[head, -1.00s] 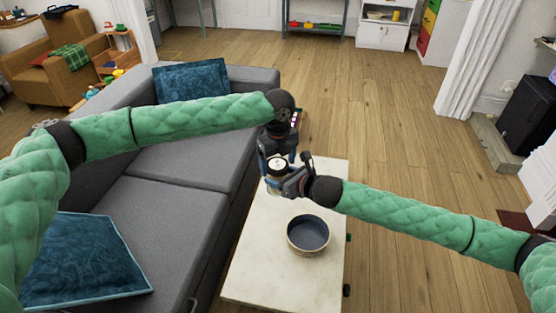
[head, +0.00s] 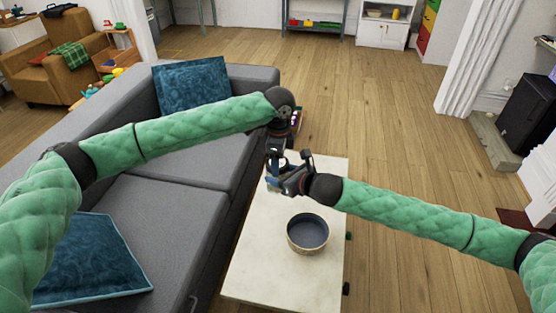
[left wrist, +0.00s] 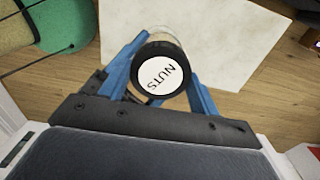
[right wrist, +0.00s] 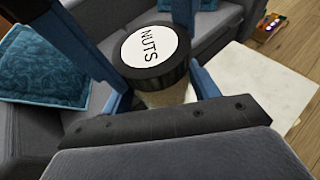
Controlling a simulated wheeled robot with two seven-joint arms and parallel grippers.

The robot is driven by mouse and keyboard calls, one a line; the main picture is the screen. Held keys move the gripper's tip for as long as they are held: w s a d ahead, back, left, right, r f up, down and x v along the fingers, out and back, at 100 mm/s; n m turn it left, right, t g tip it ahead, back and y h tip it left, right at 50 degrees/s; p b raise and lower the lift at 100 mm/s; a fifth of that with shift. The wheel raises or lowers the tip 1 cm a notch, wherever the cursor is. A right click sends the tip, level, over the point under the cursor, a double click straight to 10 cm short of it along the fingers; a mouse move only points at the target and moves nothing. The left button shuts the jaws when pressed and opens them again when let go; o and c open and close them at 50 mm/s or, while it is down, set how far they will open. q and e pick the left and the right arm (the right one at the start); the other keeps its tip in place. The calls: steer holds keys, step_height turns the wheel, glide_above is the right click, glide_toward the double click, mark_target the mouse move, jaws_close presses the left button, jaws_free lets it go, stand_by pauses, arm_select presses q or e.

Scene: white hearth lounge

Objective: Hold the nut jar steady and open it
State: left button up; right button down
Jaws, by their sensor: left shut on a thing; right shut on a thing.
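The nut jar has a black lid with a white "NUTS" label, seen from above in the left wrist view (left wrist: 163,73) and in the right wrist view (right wrist: 153,48). Its pale body (right wrist: 166,96) shows below the lid. The jar stands upright above or on the pale table's far part. My left gripper (head: 275,163) comes down from above, its blue fingers shut on either side of the lid. My right gripper (head: 283,182) is shut on the jar's body from the side. In the head view the grippers hide most of the jar, and the exact contacts are hidden.
A round dark-lined bowl (head: 307,233) stands on the pale table (head: 265,270), nearer than the jar. The table's near part is otherwise clear. A grey sofa (head: 150,225) with blue cushions (head: 90,260) runs along the left. Open wooden floor (head: 400,130) lies to the right.

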arm_select(q)
steer(key=n, duration=0.6)
steer(key=shift+d, duration=0.1)
steer(key=n, duration=0.4)
steer(key=shift+w+r+n, duration=0.15)
steer(key=shift+n, duration=0.15)
steer(key=shift+r, duration=0.45)
steer(key=shift+r, duration=0.35)
steer(key=shift+r, duration=0.3)
